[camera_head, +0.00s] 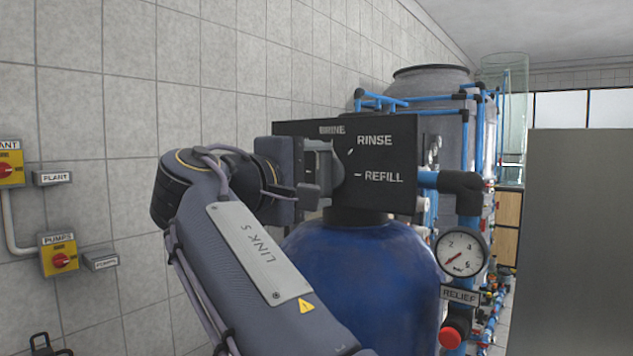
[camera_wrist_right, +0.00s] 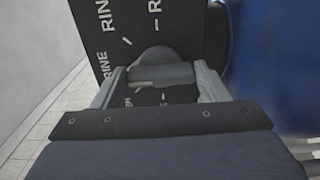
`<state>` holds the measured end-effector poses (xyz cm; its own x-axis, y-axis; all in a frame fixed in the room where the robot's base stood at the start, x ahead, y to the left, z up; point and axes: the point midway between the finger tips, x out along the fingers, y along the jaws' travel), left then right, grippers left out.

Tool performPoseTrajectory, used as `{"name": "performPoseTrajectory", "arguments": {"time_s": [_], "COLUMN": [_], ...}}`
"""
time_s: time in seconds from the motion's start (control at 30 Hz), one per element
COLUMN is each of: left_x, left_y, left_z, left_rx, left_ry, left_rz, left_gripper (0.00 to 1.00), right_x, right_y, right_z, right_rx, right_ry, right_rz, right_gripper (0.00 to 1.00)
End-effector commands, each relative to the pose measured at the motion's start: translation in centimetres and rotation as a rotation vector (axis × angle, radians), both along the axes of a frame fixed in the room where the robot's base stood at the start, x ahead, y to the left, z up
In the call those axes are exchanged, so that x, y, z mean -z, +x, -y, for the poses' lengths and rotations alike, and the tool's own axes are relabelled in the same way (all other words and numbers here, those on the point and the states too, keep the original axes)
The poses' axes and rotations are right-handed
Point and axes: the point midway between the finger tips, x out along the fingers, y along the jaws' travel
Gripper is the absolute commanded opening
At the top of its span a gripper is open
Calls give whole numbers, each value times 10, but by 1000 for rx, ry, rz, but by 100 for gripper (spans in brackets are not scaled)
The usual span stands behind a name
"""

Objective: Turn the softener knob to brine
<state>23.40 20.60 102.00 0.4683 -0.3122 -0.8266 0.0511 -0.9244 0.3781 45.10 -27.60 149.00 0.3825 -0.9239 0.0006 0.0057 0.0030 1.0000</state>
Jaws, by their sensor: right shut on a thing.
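The softener's black control box (camera_head: 400,150) sits on top of a blue tank (camera_head: 370,270). The grey knob (camera_wrist_right: 160,74) is on this face, seen best in the right wrist view. My right gripper (camera_head: 322,178) is at the knob, and in the right wrist view (camera_wrist_right: 160,84) its two fingers stand on either side of the knob's bar, shut on it. I cannot tell which label the knob points to. My left gripper is out of view.
A pressure gauge (camera_head: 462,252), a RELIEF label (camera_head: 460,296) and a red knob (camera_head: 452,337) are right of the tank. Blue pipes and a grey tank (camera_head: 432,90) stand behind. Yellow switch boxes (camera_head: 58,257) are on the tiled wall at left. A grey panel (camera_head: 575,240) fills the right.

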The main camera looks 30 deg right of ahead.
Motion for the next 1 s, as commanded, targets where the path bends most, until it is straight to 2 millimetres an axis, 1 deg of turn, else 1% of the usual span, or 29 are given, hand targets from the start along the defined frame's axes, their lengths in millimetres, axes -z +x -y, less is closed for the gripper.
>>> {"name": "performPoseTrajectory", "arguments": {"time_s": [0.4, 0.43, 0.57, 0.6, 0.87, 0.97, 1.0], "left_x": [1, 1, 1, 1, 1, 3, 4], "left_y": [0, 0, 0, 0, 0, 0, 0], "left_z": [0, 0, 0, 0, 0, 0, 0], "left_rx": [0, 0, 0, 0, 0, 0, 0], "left_ry": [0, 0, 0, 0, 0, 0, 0], "left_rz": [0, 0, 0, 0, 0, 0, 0], "left_gripper": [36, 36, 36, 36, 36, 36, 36], "right_x": [2, 2, 1, 1, 1, 1, 1], "right_y": [0, 0, 0, 0, 0, -3, -5], "right_z": [-1, -1, -1, -1, -1, -9, -14], "right_rx": [0, 0, 0, 0, 0, -2, -2], "right_ry": [6, 6, 5, 5, 3, 2, 3], "right_rz": [4, 4, 4, 4, 5, 6, 6], "right_gripper": [44, 70, 87, 89, 89, 89, 89]}}
